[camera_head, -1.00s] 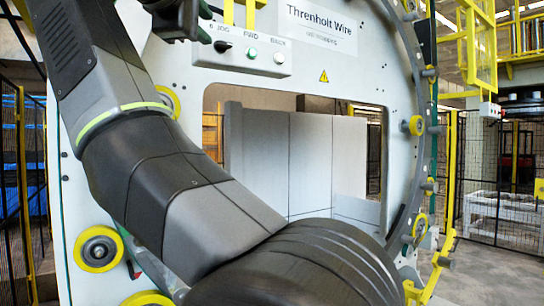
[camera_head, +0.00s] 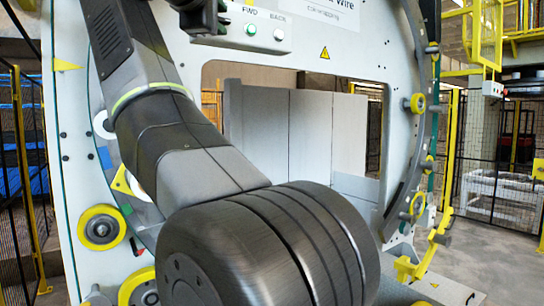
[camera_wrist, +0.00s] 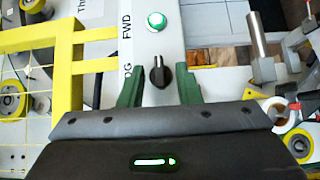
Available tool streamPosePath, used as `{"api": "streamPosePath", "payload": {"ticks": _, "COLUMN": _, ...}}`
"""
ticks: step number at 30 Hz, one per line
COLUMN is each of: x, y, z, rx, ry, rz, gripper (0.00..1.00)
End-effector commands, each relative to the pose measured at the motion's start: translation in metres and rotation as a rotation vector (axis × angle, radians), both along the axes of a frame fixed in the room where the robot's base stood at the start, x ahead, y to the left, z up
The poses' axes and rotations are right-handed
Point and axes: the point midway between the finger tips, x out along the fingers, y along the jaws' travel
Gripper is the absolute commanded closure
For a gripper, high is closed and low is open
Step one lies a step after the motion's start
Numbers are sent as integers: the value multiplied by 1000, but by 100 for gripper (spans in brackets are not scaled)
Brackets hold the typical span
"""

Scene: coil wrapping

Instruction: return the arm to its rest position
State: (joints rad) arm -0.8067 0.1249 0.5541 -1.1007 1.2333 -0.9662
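My gripper (camera_wrist: 159,72) shows in the wrist view with two green fingers standing apart and nothing held between them. A black selector knob (camera_wrist: 157,71) on the control panel shows in the gap between the fingers. I cannot tell how far the fingertips are from it. In the head view my arm rises from the lower middle to the upper left. Its dark end part is at the top, by the left end of the control panel (camera_head: 262,38). The fingers cannot be made out there.
The white wrapping machine (camera_head: 390,60) with its large ring and yellow rollers (camera_head: 101,228) stands close ahead. A lit green button (camera_wrist: 155,21) is beside the knob. Yellow bars (camera_wrist: 85,66) are at the left of the wrist view. Mesh fencing (camera_head: 478,150) stands at the right.

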Motion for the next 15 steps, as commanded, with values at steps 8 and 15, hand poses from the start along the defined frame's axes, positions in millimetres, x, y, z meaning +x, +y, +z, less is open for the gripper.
{"api": "streamPosePath", "payload": {"ticks": 8, "x": -1, "y": 0, "z": 0, "rx": 0, "ry": 0, "rz": 1, "gripper": 69}}
{"api": "streamPosePath", "payload": {"ticks": 15, "x": -17, "y": 4, "z": -1, "rx": 1, "ry": -1, "rz": 4, "gripper": 69}}
